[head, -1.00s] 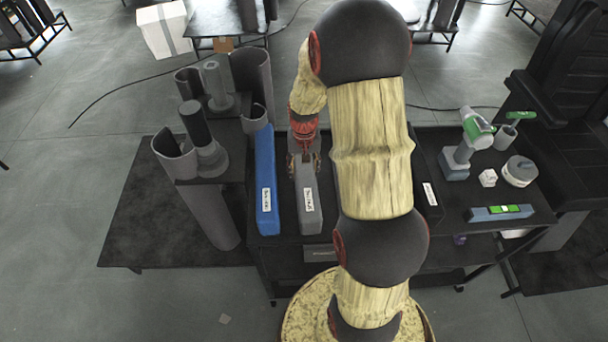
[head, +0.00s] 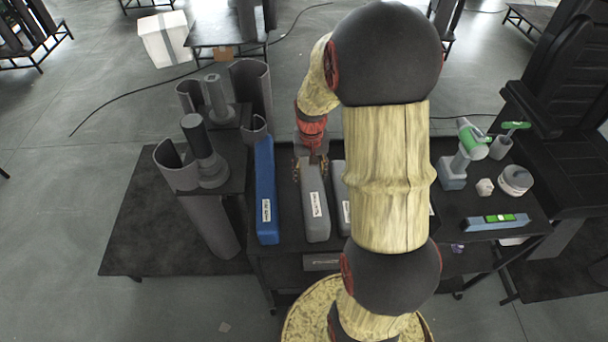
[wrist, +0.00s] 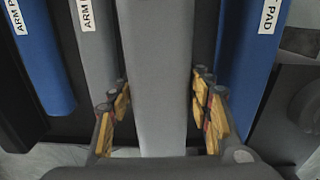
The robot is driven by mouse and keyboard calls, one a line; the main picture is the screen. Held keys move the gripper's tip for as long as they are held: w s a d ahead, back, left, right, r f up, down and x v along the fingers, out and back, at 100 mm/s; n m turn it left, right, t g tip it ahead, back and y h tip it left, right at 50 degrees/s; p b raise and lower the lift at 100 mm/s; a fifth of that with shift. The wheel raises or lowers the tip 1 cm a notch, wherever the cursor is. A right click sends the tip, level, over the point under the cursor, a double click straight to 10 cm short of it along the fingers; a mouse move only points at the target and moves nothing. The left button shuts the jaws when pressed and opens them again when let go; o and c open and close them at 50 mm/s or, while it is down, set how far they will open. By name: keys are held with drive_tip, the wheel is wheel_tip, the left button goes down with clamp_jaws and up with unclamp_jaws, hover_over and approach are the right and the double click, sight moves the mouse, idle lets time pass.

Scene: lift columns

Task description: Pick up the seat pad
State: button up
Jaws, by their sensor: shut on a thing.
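My gripper (head: 312,160) is shut on the far end of a long grey pad (head: 317,215); its white label is too small to read. In the wrist view my gripper's fingers (wrist: 160,110) sit on both sides of this grey pad (wrist: 160,50). The pad appears slightly raised, though its underside is hidden. A blue pad (head: 266,185) lies to its left, apart from it; in the wrist view this blue pad (wrist: 250,60) shows at right with a label ending in "PAD". I cannot tell from the labels which is the seat pad.
Another grey pad (head: 340,190) lies close on the right, partly hidden by my arm; its label in the wrist view (wrist: 95,40) begins "ARM P". Upright grey tubes (head: 205,150) stand at left. A green-and-grey tool (head: 460,160) and a level (head: 497,221) are at right.

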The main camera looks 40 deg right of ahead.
sight(317, 174)
drive_tip(key=s+r, duration=0.2)
drive_tip(key=r, duration=0.1)
drive_tip(key=shift+s+d+r+p, duration=0.2)
drive_tip(key=shift+s+p, duration=0.15)
drive_tip(key=shift+s, duration=0.05)
drive_tip(key=s+r+p, duration=0.6)
drive_tip(key=s+r, duration=0.2)
drive_tip(key=r, duration=0.1)
drive_tip(key=shift+s+d, duration=0.15)
drive_tip(key=shift+d, duration=0.3)
drive_tip(key=shift+r, duration=0.15)
